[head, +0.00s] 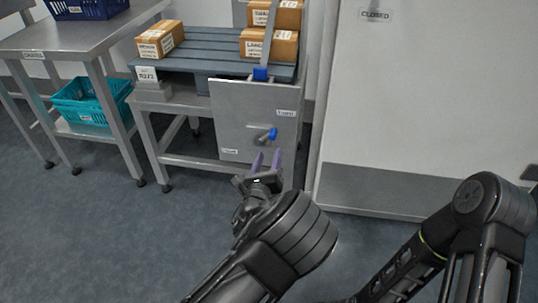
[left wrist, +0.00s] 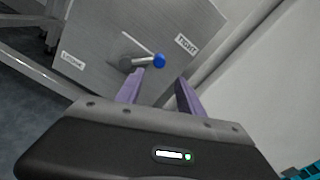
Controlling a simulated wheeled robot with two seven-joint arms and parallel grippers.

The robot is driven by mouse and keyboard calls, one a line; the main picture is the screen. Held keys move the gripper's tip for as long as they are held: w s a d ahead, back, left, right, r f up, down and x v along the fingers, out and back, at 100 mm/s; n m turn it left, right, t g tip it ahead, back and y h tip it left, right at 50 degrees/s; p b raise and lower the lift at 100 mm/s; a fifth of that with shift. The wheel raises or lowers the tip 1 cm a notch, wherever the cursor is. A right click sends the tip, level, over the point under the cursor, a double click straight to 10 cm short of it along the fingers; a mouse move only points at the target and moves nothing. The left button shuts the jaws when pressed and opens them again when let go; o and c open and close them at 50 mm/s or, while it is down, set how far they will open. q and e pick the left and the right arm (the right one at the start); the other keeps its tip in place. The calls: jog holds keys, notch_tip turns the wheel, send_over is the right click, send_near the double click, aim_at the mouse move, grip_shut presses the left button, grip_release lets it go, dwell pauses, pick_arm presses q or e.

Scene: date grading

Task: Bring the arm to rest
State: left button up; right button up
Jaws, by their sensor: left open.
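My left gripper (head: 266,162) is in the lower middle of the head view, with two purple fingers pointing up toward a grey panel (head: 240,105). Its fingers are apart and hold nothing. In the left wrist view, my left gripper (left wrist: 160,90) shows the same open purple fingers. A lever with a blue knob (head: 271,133) sticks out of the panel just beyond the fingertips. The blue knob (left wrist: 159,60) also shows in the left wrist view, close to the left finger; I cannot tell whether they touch. My right arm shows at the lower right, but its gripper is out of view.
A slatted grey platform (head: 205,52) with several cardboard boxes (head: 268,46) stands behind the panel. A steel table (head: 60,40) with a teal basket (head: 90,105) below is at left. A white door (head: 430,90) marked closed stands right. The floor (head: 100,240) at left is clear.

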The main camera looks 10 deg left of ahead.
pick_arm(q)
jog(key=s+a+f+n+g+y, duration=0.1)
jog(key=s+a+f+n+g, duration=0.35)
jog(key=s+f+n, duration=0.5)
jog(key=s+a+f+n+g+y, duration=0.2)
jog(key=s+a+f+n+g, duration=0.35)
jog(key=f, duration=0.75)
jog(key=s+d+f+n+g+h, duration=0.2)
jog(key=s+d+f+n, duration=0.1)
jog(key=s+n, duration=0.45)
jog(key=s+d+f+n+g+h, duration=0.25)
jog(key=s+n, duration=0.35)
jog(key=s, duration=0.3)
jog(key=s+d+r+n+g+h, duration=0.1)
jog(key=s+d+r+n+g, duration=0.1)
jog(key=s+d+r+n, duration=0.3)
jog(key=s+r+p, duration=0.3)
jog(key=r+p, duration=2.9)
jog(key=p, duration=0.3)
jog(key=shift+s+d+r+g, duration=0.2)
jog(key=shift+d+r+g, duration=0.05)
jog(key=shift+d+g, duration=0.15)
pick_arm(e)
notch_tip(320, 180, up, 35)
jog(key=s+a, duration=0.1)
jog(key=s, duration=0.2)
jog(key=shift+a+r+g+y, duration=0.15)
jog(key=shift+a+g+y, duration=0.15)
jog(key=shift+a+g, duration=0.1)
